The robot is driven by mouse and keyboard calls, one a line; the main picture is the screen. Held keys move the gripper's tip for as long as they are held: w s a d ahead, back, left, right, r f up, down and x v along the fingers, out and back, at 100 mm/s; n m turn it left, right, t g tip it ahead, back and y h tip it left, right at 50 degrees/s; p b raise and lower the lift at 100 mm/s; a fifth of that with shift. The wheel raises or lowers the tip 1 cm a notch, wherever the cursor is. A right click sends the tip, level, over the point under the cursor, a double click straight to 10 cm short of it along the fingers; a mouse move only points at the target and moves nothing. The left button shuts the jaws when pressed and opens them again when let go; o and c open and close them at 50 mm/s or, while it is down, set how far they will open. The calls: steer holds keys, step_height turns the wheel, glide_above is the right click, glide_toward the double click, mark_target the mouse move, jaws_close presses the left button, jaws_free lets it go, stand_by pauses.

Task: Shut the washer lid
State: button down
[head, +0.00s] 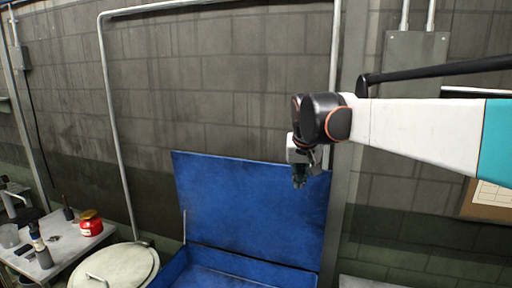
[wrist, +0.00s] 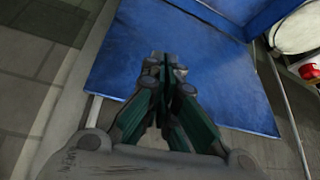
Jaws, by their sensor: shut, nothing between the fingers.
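The blue washer lid (head: 245,205) stands open, tilted up above the blue washer body (head: 215,274) in the head view. Its flat blue face (wrist: 200,70) fills much of the wrist view. My gripper (head: 299,183) points down at the lid's upper right corner and overlaps it. Its fingers are shut and empty, and they show against the lid in the wrist view (wrist: 172,65). I cannot tell whether the fingertips touch the lid. Part of the washer body lies below the head view's edge.
A pale round-lidded drum (head: 118,268) stands left of the washer. A table (head: 62,247) with a red jar (head: 90,223) and small items is at the far left. A block wall (head: 230,80) with pipes stands behind. A thin strut (head: 184,226) rises at the lid's left side.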

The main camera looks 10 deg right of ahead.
steer(key=w+d+r+m+g+h+p, duration=0.1)
steer(key=w+d+r+p, duration=0.2)
steer(key=w+p, duration=0.6)
steer(key=w+d+r+m+p, duration=0.2)
steer(key=w+r+p, duration=0.15)
steer(key=w, duration=0.85)
steer(key=p+x, duration=0.3)
steer(key=x, duration=0.7)
steer(key=s, duration=0.1)
steer(key=s+a, duration=0.1)
steer(key=s+p, duration=0.1)
steer(key=shift+s+a+f, duration=0.2)
steer(key=shift+a+f, duration=0.05)
steer(key=shift+f, duration=0.1)
